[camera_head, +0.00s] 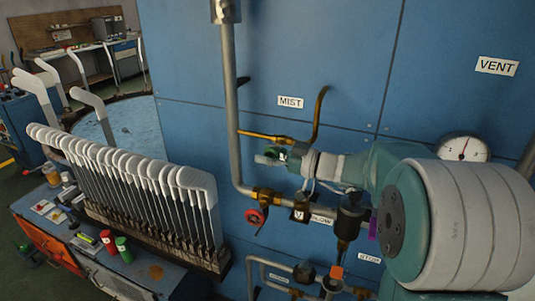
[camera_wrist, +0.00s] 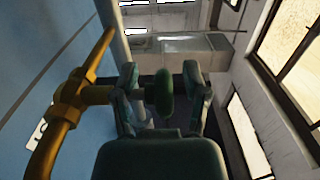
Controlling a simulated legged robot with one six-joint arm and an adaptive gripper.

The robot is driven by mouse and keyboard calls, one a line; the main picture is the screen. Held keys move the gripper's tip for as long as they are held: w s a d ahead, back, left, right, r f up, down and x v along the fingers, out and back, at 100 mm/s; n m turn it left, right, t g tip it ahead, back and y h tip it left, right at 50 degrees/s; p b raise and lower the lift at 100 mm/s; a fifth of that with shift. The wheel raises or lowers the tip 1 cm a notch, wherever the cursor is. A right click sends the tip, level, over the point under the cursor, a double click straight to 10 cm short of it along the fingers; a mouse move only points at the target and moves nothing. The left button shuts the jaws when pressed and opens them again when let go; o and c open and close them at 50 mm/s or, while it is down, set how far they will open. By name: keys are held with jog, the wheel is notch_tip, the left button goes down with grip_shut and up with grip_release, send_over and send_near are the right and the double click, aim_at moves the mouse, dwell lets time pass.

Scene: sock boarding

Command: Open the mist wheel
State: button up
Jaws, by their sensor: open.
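The mist wheel is a small dark green handwheel (camera_wrist: 163,95), seen edge-on in the wrist view. It sits between the two fingers of my open gripper (camera_wrist: 160,78), with a visible gap on each side. In the head view my gripper (camera_head: 272,157) is at the brass mist pipe (camera_head: 262,137), below the MIST label (camera_head: 290,101). Only a bit of green (camera_head: 283,155) shows there, and my gripper hides most of the wheel. In the wrist view the brass valve fitting (camera_wrist: 72,96) is left of the fingers.
A grey vertical pipe (camera_head: 231,110) runs left of my gripper. A red handwheel (camera_head: 254,217) and a black valve (camera_head: 350,215) are below. A gauge (camera_head: 463,148) is on the blue wall at right. A rack of white-covered sock forms (camera_head: 130,170) stands at left.

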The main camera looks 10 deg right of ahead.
grip_shut()
jog(key=shift+h, duration=0.3)
jog(key=g+h, duration=0.3)
jog(key=h, duration=0.1)
jog(key=shift+s+f+g+h, duration=0.1)
jog(key=shift+f+g+h, duration=0.05)
jog(key=shift+g+h, duration=0.25)
jog(key=g+h, duration=0.2)
jog(key=h, duration=0.1)
jog(key=g+h, duration=0.1)
jog(key=h, duration=0.1)
jog(key=shift+d+f+g, duration=0.2)
jog(key=shift+f+g, duration=0.05)
jog(key=shift+g, duration=0.15)
jog(key=g+h, duration=0.2)
jog(key=h, duration=0.1)
jog(key=g+h, duration=0.1)
jog(key=h, duration=0.1)
jog(key=shift+s+d+f+g, duration=0.15)
jog(key=shift+s+d+g, duration=0.1)
jog(key=shift+g, duration=0.15)
jog(key=g+h, duration=0.1)
jog(key=h, duration=0.1)
jog(key=g+h, duration=0.2)
jog(key=shift+s+d+h, duration=0.2)
jog(key=shift+h, duration=0.2)
